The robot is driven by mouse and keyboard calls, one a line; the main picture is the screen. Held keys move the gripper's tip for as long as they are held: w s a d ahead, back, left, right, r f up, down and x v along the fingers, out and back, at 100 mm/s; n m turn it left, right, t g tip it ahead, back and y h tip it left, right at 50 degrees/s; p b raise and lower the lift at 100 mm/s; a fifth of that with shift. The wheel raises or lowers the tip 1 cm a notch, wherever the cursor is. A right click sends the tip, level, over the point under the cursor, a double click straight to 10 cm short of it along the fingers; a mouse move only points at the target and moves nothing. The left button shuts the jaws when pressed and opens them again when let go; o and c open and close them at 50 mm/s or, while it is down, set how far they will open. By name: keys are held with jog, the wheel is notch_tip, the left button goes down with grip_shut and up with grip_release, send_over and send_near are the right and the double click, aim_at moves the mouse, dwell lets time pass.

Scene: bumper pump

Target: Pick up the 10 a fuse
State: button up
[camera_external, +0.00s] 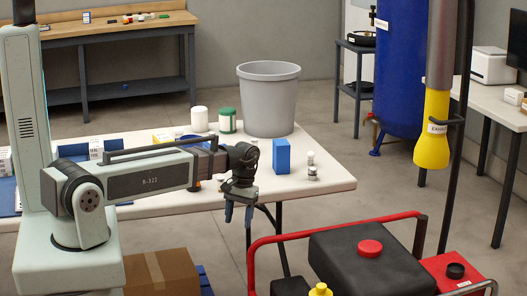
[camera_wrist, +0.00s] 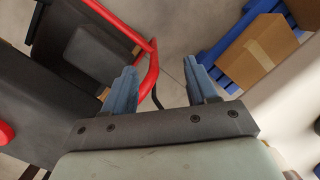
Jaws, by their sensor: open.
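I cannot make out a 10 A fuse in either view; small items on the white table are too small to identify, and my arm hides part of the tabletop. My gripper (camera_external: 238,217) hangs pointing down at the table's front edge, left of and nearer than the blue box (camera_external: 282,156). In the wrist view my gripper (camera_wrist: 160,75) shows two blue fingers spread apart, with nothing between them but floor and part of a red rail beyond.
The white table (camera_external: 322,184) holds a grey bin (camera_external: 269,100), a green-banded container (camera_external: 227,120), a white container (camera_external: 199,119) and small bottles (camera_external: 312,170). A red-railed cart (camera_external: 365,255) stands front right. A cardboard box (camera_external: 163,272) sits below, also in the wrist view (camera_wrist: 258,50).

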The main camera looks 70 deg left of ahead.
aim_at(221, 178)
jog(key=s+a+r+n+t+y, duration=0.1)
jog(key=a+r+n, duration=0.1)
jog(key=a+r, duration=0.65)
jog(key=s+a+r+n+t, duration=0.15)
jog(key=a+r, duration=0.35)
jog(key=r, duration=0.6)
jog(key=shift+n+g, duration=0.35)
jog(key=shift+n, duration=0.1)
jog(key=shift+w+a+f, duration=0.1)
jog(key=shift+a+f, duration=0.05)
jog(key=shift+f, duration=2)
jog(key=shift+w+a+f, duration=0.1)
jog(key=shift+a+f, duration=0.05)
jog(key=shift+f, duration=1.95)
jog(key=shift+a+f, duration=0.15)
jog(key=shift+f, duration=1.15)
jog(key=shift+a+f, duration=0.15)
jog(key=shift+f, duration=1.15)
jog(key=shift+c, duration=0.3)
grip_shut()
jog(key=shift+r, duration=0.1)
